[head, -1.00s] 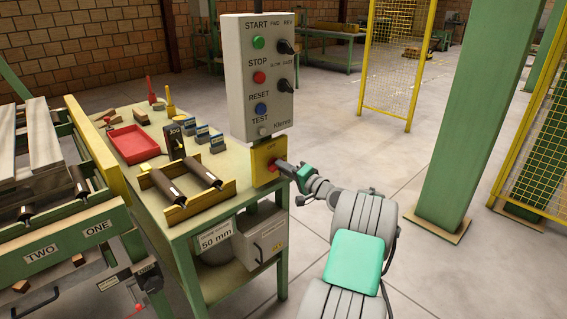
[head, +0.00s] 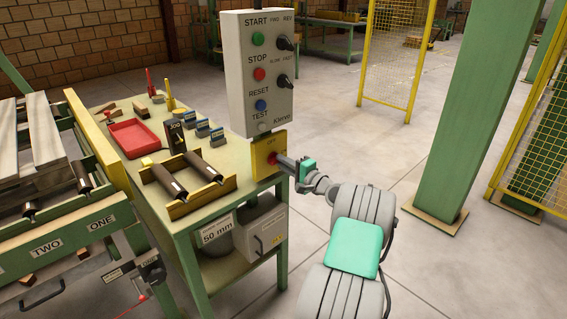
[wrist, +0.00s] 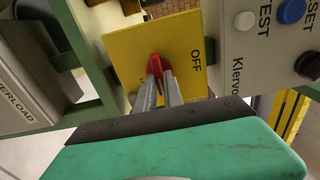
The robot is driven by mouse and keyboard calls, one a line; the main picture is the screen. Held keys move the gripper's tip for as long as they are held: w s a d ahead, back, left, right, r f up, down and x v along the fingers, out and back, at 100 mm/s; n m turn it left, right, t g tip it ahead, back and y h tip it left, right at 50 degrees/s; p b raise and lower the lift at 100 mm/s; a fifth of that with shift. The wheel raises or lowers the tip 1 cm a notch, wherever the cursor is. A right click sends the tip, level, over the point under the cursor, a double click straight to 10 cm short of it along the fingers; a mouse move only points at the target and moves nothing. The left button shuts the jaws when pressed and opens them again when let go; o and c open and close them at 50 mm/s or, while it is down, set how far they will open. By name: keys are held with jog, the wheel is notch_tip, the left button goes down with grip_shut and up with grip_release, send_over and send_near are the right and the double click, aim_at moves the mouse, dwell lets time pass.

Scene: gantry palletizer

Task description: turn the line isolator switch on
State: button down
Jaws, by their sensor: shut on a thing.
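The line isolator is a yellow plate (head: 265,150) with a red handle (head: 272,159), mounted under the grey control box. In the wrist view the yellow plate (wrist: 125,50) carries the word OFF at its right side, and the red handle (wrist: 157,64) sits near its middle. My gripper (head: 280,161) reaches the plate from the right. In the wrist view my gripper's fingers (wrist: 162,80) are shut on the red handle, one on each side. The fingers partly hide the handle and the lettering at the left, so its exact angle is hard to tell.
The grey control box (head: 258,75) with buttons and knobs stands just above the plate. The green bench (head: 205,185) holds rollers, a red tray (head: 133,138) and small blocks. A green column (head: 455,110) and yellow mesh fence stand at right; floor between is clear.

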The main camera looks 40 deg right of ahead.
jog(key=c, duration=1.5)
grip_release()
jog(key=shift+o, duration=0.2)
jog(key=s, duration=0.7)
jog(key=shift+s, duration=0.4)
jog(key=shift+d, duration=0.1)
